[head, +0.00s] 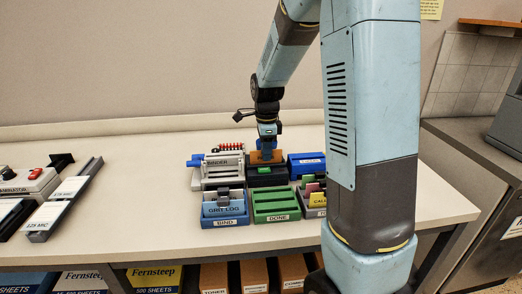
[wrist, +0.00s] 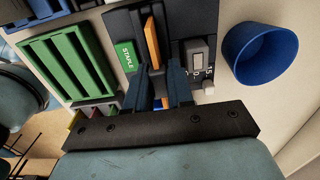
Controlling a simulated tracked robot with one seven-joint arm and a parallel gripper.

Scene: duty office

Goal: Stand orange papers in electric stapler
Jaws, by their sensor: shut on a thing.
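The orange papers (head: 257,157) are a thin upright stack, seen nearly edge-on in the wrist view (wrist: 152,42). My gripper (head: 267,152) is shut on them from above; its dark fingers (wrist: 160,88) close on the near part of the stack. The electric stapler (head: 267,180) is a black box with a green button marked STAPLE (wrist: 125,57). The papers stand at or just over the stapler's top, beside the green button. I cannot tell whether their lower edge rests in the slot, as it is hidden.
A blue cup (wrist: 255,54) stands close to the stapler. The green DONE rack (head: 275,205) is in front of it, with the blue BIND tray (head: 225,215) to the left. The BINDER machine (head: 222,165) is left; a blue box (head: 306,167) is right.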

